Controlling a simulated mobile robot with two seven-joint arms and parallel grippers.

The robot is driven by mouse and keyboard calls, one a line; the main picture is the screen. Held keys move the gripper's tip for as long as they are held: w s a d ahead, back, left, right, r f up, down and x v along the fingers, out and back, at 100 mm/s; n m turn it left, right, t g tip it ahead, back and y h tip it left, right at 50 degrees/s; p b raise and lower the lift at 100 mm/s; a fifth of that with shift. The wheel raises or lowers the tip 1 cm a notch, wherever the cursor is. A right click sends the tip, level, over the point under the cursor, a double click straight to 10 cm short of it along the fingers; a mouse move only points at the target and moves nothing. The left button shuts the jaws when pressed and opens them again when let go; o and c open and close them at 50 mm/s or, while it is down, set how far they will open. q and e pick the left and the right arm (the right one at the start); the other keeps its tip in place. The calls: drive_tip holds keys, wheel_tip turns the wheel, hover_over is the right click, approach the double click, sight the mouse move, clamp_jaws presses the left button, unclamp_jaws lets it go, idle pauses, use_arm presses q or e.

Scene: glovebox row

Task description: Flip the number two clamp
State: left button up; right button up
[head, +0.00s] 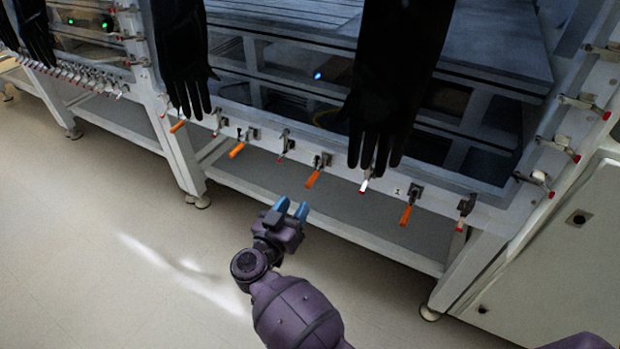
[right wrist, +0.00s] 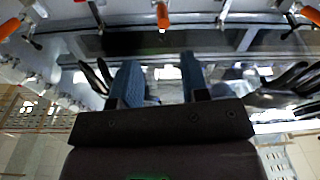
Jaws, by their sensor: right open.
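A row of toggle clamps lines the lower front rail of the glovebox. Orange-handled ones include a clamp (head: 313,178) nearest my right gripper, one to its left (head: 238,150) and one to its right (head: 406,214). Their handles hang down. I cannot read which is number two. My right gripper (head: 292,207) has blue fingers, open and empty, below and left of the nearest orange handle, apart from it. In the right wrist view, the fingers (right wrist: 160,72) are spread, with an orange handle (right wrist: 162,15) ahead between them at the top. My left gripper is out of view.
Black gloves (head: 386,110) (head: 183,60) hang over the glovebox front, close to some clamps. Red-tipped clamps (head: 285,145) stand between the orange ones. A grey lower shelf (head: 340,208) runs beneath the rail. The floor (head: 80,220) at left is clear.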

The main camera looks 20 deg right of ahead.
sight(316, 175)
drive_tip(key=shift+g, duration=0.6)
drive_tip(key=b+x, duration=0.1)
drive_tip(key=x, duration=0.2)
drive_tip(key=b+x, duration=0.1)
drive_tip(key=x, duration=0.2)
drive_tip(key=f+x, duration=0.1)
drive_tip(key=x, duration=0.2)
drive_tip(key=shift+w+a+b, duration=0.25)
drive_tip(key=shift+w+b, duration=0.15)
drive_tip(key=shift+x, duration=0.8)
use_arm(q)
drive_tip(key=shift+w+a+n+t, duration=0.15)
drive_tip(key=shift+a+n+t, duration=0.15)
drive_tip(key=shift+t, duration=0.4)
use_arm(e)
drive_tip(key=shift+r, duration=0.2)
clamp_jaws()
